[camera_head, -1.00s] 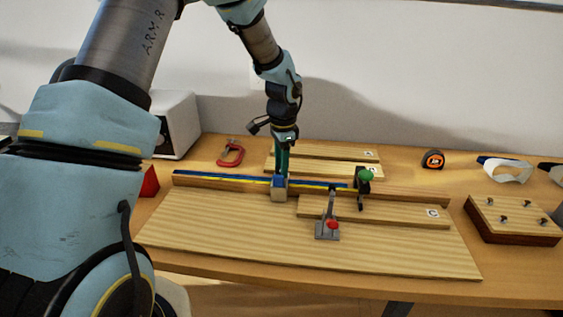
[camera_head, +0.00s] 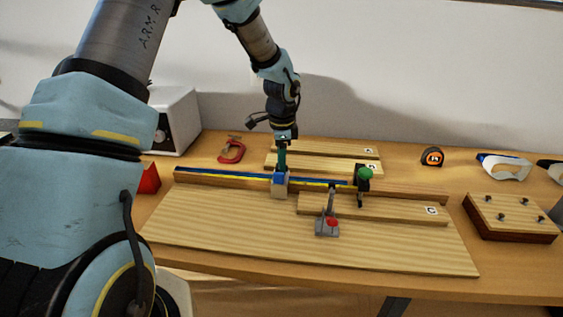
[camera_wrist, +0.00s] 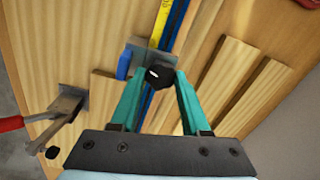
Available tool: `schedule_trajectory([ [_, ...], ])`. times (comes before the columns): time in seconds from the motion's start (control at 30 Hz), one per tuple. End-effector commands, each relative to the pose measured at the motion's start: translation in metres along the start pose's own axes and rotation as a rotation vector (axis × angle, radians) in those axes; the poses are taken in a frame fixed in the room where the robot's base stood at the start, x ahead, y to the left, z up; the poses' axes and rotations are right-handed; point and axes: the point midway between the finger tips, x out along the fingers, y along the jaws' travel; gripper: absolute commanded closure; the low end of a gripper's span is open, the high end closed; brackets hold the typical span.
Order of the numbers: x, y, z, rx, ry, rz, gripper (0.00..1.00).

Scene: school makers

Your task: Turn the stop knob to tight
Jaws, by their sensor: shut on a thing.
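The stop (camera_head: 278,191) is a grey block with a blue part, sitting on the long wooden fence with its blue and yellow strip (camera_head: 225,178). Its black knob (camera_wrist: 158,76) faces the wrist camera. My gripper (camera_head: 281,168) points down over the stop, and its green fingers also show in the wrist view (camera_wrist: 160,80). They are shut on the knob, one fingertip on each side. In the head view the fingers hide the knob. The blue part (camera_wrist: 124,64) of the stop shows beside the knob in the wrist view.
A toggle clamp (camera_head: 327,227) with a red tip stands in front of the fence. A green-topped clamp (camera_head: 363,185) is to the right on the fence. A red C-clamp (camera_head: 231,151), wooden strips (camera_head: 330,150) and a tape measure (camera_head: 432,156) lie behind.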

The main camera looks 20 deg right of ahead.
Motion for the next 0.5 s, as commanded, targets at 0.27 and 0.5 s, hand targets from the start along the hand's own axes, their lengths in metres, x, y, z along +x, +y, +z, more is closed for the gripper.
schedule_trajectory([
  [0.27, -0.0001, -0.0003, 0.0002, -0.001, 0.000, -0.001, 0.42],
  [0.5, -0.0063, -0.0009, 0.0000, -0.001, 0.001, -0.003, 0.42],
])
